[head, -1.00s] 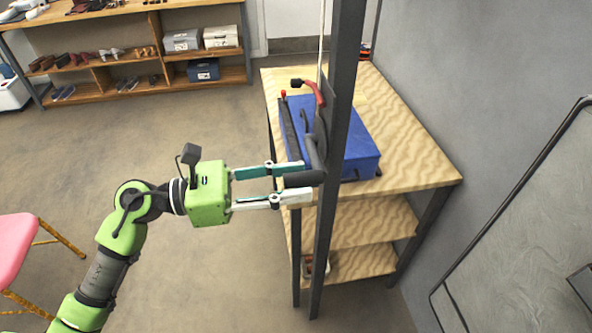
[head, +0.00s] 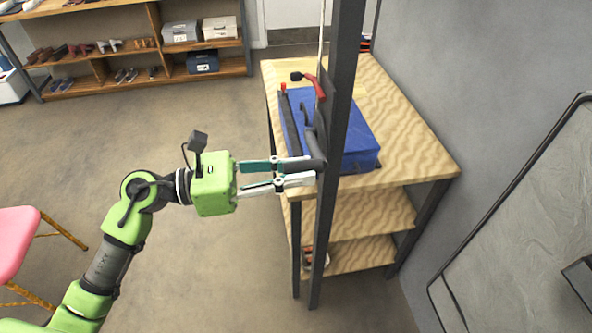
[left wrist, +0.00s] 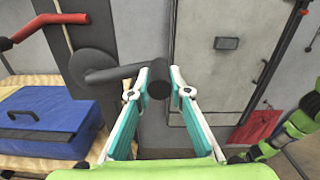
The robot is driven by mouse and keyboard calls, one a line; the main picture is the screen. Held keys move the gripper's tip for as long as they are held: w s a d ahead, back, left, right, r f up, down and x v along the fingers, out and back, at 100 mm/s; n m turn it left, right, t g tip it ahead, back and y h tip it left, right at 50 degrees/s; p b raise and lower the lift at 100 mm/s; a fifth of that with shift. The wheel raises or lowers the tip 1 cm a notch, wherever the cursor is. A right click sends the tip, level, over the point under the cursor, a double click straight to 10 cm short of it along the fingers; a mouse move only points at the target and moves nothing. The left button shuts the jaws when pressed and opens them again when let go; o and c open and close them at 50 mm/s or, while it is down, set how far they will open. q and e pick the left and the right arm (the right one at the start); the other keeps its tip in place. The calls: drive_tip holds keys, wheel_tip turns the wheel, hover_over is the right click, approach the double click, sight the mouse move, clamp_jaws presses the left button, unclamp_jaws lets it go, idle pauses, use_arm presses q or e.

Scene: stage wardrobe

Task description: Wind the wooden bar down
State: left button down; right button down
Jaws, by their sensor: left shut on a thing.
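A dark grey crank handle (head: 303,165) sticks out from a dark upright post (head: 338,120) at the table's near edge. My left gripper (head: 314,170) is shut on this handle, its fingers on either side of it. In the left wrist view the handle's round end (left wrist: 159,82) sits between the fingertips (left wrist: 159,78), and the crank arm (left wrist: 115,73) runs left to a dark round hub (left wrist: 92,65). A red lever (head: 313,86) with a black end sits above the crank. A pale rope (head: 322,40) runs up along the post. The wooden bar and my right gripper are not seen.
A blue case (head: 358,145) lies on the wooden table (head: 415,145) behind the post. A pink stool (head: 18,240) stands at the left, and a framed panel (head: 520,220) leans at the right. Shoe shelves (head: 100,65) stand at the back. The floor between is clear.

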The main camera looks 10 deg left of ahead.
use_arm(q)
drive_tip(key=r+n+p, duration=0.2)
drive_tip(key=r, duration=0.1)
drive_tip(key=shift+w+a+r+n, duration=0.1)
drive_tip(key=shift+w+a+n, duration=0.05)
drive_tip(key=shift+w+n, duration=0.25)
drive_tip(key=shift+w+a+r+n+p, duration=0.2)
drive_tip(key=shift+w+r+n+p, duration=0.1)
drive_tip(key=shift+w+r+n, duration=0.35)
drive_tip(key=shift+w+a+r+n+p, duration=0.15)
drive_tip(key=shift+w+r+n+p, duration=0.25)
drive_tip(key=shift+r, duration=0.45)
